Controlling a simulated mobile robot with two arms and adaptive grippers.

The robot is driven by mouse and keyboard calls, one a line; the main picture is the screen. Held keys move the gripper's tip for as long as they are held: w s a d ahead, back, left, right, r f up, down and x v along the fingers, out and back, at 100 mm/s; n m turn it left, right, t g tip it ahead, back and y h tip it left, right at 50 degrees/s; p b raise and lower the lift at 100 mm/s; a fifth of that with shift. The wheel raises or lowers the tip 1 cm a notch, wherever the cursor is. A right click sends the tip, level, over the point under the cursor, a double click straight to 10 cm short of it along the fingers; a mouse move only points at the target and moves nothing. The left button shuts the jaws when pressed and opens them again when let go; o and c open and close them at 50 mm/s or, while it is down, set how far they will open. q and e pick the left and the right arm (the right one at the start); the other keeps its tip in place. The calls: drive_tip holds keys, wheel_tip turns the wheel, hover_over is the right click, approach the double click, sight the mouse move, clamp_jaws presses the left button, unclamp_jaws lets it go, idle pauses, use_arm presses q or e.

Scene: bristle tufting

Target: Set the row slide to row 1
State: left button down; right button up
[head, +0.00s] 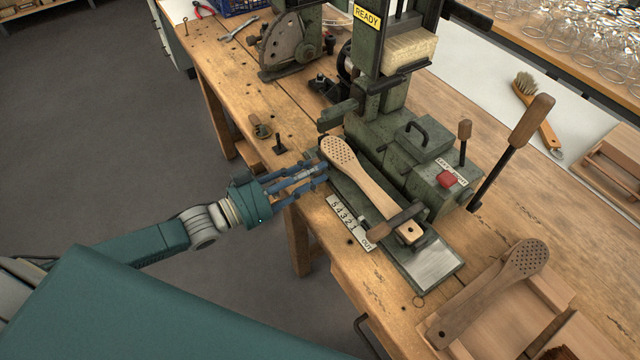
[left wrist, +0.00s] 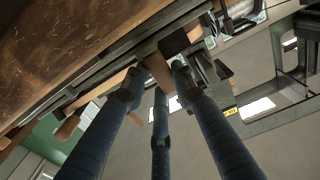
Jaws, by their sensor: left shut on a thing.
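The row slide (head: 343,185) is a dark green carriage on the tufting machine, carrying a wooden brush blank (head: 372,190) with a perforated head. A white scale (head: 348,222) marked 5 4 3 2 1 and OUT lies along the slide's near side. My left gripper (head: 322,173) is at the slide's left edge, beside the blank's head and beyond the 5 end of the scale. Its blue fingers are shut on a small wooden handle (left wrist: 158,70), seen between the fingertips in the left wrist view; the fingers mostly hide it in the head view. No index mark is readable.
A lever with a wooden grip (head: 531,121) and a red button (head: 447,179) stand on the right. Another perforated blank (head: 490,290) lies in a wooden tray at lower right. The READY sign (head: 367,17) is above.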

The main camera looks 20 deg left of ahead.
use_arm(q)
drive_tip(key=c, duration=1.4)
unclamp_jaws()
drive_tip(key=v, duration=1.2)
